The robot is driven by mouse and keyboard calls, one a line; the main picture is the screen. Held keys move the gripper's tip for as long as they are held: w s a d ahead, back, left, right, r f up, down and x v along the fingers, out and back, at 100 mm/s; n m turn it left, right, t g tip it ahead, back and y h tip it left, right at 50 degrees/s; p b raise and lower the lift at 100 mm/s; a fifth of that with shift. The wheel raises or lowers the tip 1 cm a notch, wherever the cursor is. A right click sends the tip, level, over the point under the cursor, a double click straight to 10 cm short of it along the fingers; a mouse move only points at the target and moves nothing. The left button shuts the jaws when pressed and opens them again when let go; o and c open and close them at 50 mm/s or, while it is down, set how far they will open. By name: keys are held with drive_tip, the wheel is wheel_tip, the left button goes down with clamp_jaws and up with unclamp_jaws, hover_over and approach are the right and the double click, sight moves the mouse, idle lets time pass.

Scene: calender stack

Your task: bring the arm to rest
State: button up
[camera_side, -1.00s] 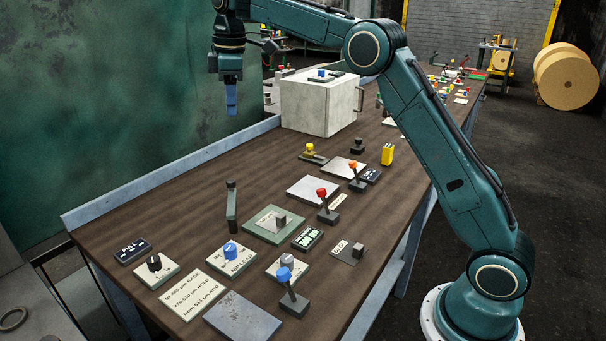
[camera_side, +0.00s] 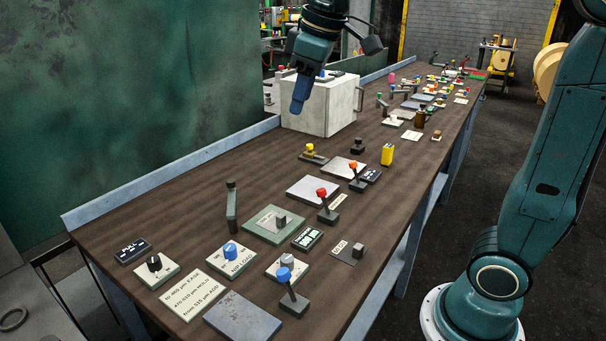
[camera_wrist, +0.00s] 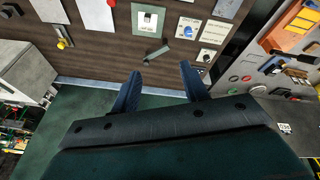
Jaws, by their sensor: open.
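My gripper (camera_side: 300,95) hangs in the air in front of the white box (camera_side: 318,108), which stands at the back edge of the bench, in the side view. It is above the bench top and touches nothing that I can see. In the wrist view my gripper (camera_wrist: 160,82) shows its two blue fingers apart, with nothing between them. The brown bench top (camera_side: 190,205) lies below, with the green wall (camera_side: 130,90) behind it.
Levers with red (camera_side: 322,192), orange (camera_side: 353,166) and blue (camera_side: 284,274) knobs stand up from the bench. A dark upright handle (camera_side: 231,205) and a yellow block (camera_side: 387,154) stand there too. The bench between the green wall and the upright handle is clear.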

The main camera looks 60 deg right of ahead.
drive_tip(key=s+f+m+t, duration=0.1)
drive_tip(key=s+f+m, duration=0.1)
drive_tip(key=s+f, duration=0.3)
drive_tip(key=s+a+f+m+t, duration=0.1)
drive_tip(key=s+f, duration=0.5)
drive_tip(key=s, duration=0.7)
drive_tip(key=shift+s+m, duration=0.35)
drive_tip(key=shift+m, duration=0.25)
